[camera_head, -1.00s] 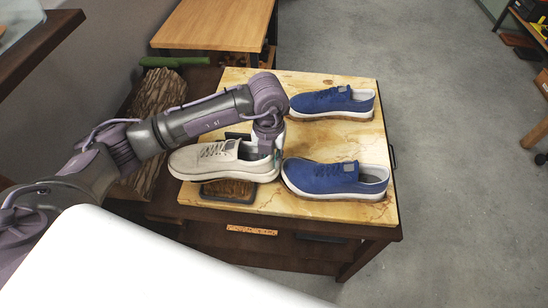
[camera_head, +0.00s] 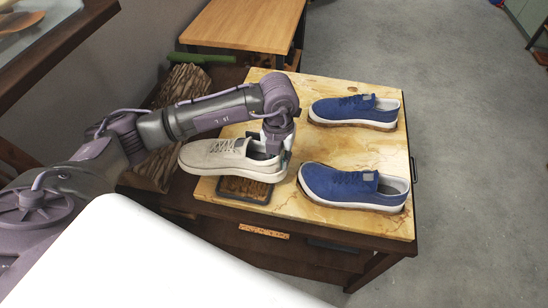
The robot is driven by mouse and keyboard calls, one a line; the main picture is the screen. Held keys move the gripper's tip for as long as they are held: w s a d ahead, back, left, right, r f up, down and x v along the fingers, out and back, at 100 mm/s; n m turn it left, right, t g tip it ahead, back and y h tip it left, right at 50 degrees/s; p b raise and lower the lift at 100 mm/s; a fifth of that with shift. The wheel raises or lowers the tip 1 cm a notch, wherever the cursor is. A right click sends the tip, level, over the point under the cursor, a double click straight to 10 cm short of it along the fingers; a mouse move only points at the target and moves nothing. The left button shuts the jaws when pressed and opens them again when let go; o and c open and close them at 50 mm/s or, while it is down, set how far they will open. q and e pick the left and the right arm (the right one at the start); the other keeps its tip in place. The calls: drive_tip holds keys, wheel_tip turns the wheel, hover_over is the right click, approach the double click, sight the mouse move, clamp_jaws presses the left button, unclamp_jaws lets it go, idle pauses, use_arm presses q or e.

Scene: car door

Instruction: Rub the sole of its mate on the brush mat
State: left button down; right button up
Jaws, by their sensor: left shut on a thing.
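A cream-white low shoe (camera_head: 215,155) is held at its heel opening by my left gripper (camera_head: 272,148). Its toe points left, and its sole is roughly level, over the back part of the brush mat (camera_head: 258,198). The mat is a dark-framed brown pad at the board's front left. Its rear is hidden by the shoe, and I cannot tell whether the sole touches it. Two blue shoes stand on the board, one at the back right (camera_head: 345,110) and one at the front right (camera_head: 345,185). My right gripper is out of view.
The pale board (camera_head: 385,225) covers the dark cabinet top. A log (camera_head: 185,90) lies at its left, with a green object (camera_head: 200,59) behind. A wooden table (camera_head: 245,25) stands at the back. The board's middle right is bare.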

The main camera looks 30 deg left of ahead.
use_arm(q)
drive_tip(key=shift+w+d, duration=0.55)
drive_tip(key=shift+d, duration=1.55)
drive_tip(key=shift+s+a+b, duration=0.15)
drive_tip(key=shift+s+a, duration=0.1)
drive_tip(key=shift+a, duration=0.75)
drive_tip(key=shift+s+a+b, duration=0.15)
drive_tip(key=shift+s+a, duration=0.15)
drive_tip(key=shift+a, duration=0.75)
drive_tip(key=shift+s+a+b, duration=0.15)
drive_tip(key=shift+s+a, duration=0.1)
drive_tip(key=shift+a, duration=0.75)
drive_tip(key=shift+r, duration=0.1)
